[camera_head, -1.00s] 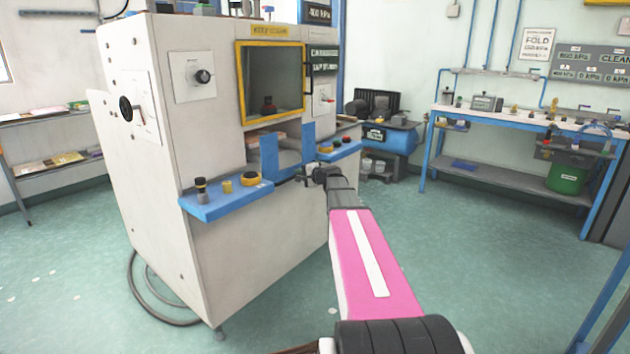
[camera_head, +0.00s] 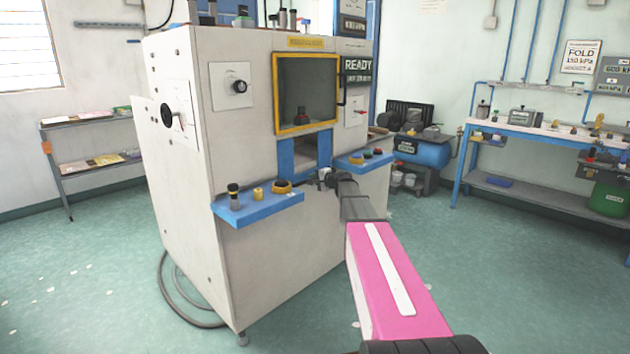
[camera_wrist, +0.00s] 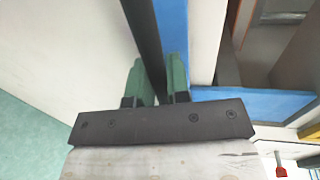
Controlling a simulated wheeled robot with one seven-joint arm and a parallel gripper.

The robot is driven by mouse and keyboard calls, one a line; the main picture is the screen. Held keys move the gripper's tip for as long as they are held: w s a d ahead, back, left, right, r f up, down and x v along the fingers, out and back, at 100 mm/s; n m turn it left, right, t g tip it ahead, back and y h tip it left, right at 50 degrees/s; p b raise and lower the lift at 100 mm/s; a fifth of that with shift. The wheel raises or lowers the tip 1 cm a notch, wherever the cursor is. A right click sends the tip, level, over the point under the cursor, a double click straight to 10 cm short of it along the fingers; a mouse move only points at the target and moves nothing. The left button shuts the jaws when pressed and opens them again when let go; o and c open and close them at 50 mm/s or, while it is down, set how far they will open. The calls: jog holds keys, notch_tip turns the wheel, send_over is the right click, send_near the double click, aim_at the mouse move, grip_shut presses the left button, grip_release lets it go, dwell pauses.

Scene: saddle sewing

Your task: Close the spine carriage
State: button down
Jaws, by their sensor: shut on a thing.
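The spine carriage (camera_head: 287,158) is the blue U-shaped front in the opening under the yellow-framed window. It now sits back, roughly level with the machine's front. In the wrist view its blue face (camera_wrist: 173,35) runs upward behind the fingers. My gripper (camera_head: 325,180) is at the carriage front, low in the opening. In the wrist view my gripper's green fingers (camera_wrist: 158,85) are shut on a dark bar (camera_wrist: 143,30), which looks like the carriage handle. The arm hides part of the lower carriage, so I cannot tell whether a small gap is left.
The off-white machine (camera_head: 265,250) carries a left blue shelf (camera_head: 258,208) with knobs and a right blue shelf (camera_head: 364,161) with buttons, either side of my gripper. A display reads READY (camera_head: 357,66). A blue compressor (camera_head: 422,152) stands behind. The floor in front is clear.

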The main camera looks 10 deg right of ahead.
jog(key=c, duration=1.1)
grip_release()
jog(key=shift+w+a, duration=0.2)
jog(key=shift+w, duration=0.1)
jog(key=shift+s, duration=0.1)
jog(key=v, duration=1)
jog(key=shift+s+d, duration=0.25)
jog(key=shift+s, duration=0.05)
